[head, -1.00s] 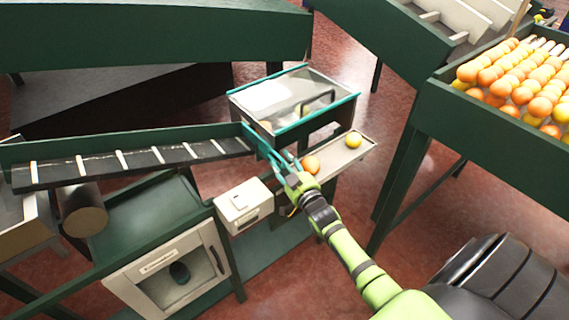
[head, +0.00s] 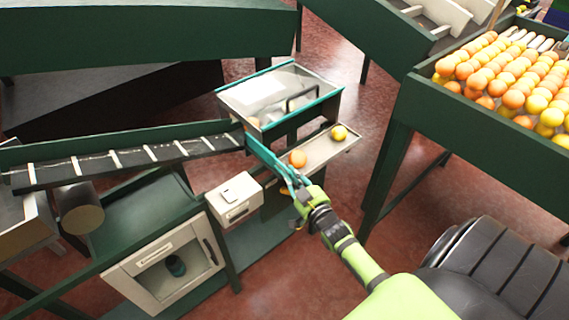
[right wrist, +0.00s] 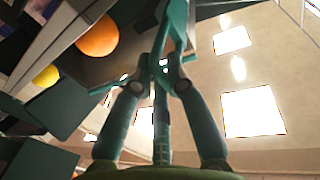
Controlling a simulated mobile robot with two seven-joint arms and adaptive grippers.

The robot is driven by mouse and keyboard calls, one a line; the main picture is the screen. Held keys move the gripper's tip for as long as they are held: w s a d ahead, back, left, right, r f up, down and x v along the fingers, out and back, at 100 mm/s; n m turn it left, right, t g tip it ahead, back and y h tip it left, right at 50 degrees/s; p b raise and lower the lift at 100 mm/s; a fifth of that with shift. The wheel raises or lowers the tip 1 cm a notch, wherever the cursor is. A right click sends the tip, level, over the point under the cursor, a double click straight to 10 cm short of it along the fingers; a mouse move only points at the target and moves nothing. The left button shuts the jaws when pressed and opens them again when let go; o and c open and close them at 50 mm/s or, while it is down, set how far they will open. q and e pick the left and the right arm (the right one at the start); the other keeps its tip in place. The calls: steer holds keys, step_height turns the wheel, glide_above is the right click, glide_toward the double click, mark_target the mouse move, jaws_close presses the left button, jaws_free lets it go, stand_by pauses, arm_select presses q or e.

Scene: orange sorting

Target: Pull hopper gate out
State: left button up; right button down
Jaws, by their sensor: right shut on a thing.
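The hopper (head: 330,92) is a box with a clear lid, a black handle and teal edges, at the centre of the head view. The hopper gate (head: 263,153) is a long, narrow teal plate that sticks out from the hopper's front left corner toward my right gripper (head: 296,184). My right gripper is shut on the gate's near end. In the right wrist view, both fingers (right wrist: 157,80) close on the teal gate (right wrist: 177,22), which runs upward away from them. How much of the gate is still inside the hopper is hidden. My left gripper is not in view.
A slatted conveyor (head: 130,158) ends at the hopper's left. A white box (head: 234,198) sits below. A green bin (head: 425,98) of fruit stands right.

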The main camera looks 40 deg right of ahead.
steer(key=shift+s, duration=0.1)
steer(key=c, duration=1.2)
jaws_free()
steer(key=shift+w, duration=0.2)
steer(key=shift+s, duration=0.15)
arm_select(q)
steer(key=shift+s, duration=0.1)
arm_select(e)
steer(key=s, duration=0.4)
steer(key=s+a, duration=0.1)
steer(key=s, duration=0.6)
steer(key=shift+s+a, duration=0.2)
steer(key=shift+s, duration=0.2)
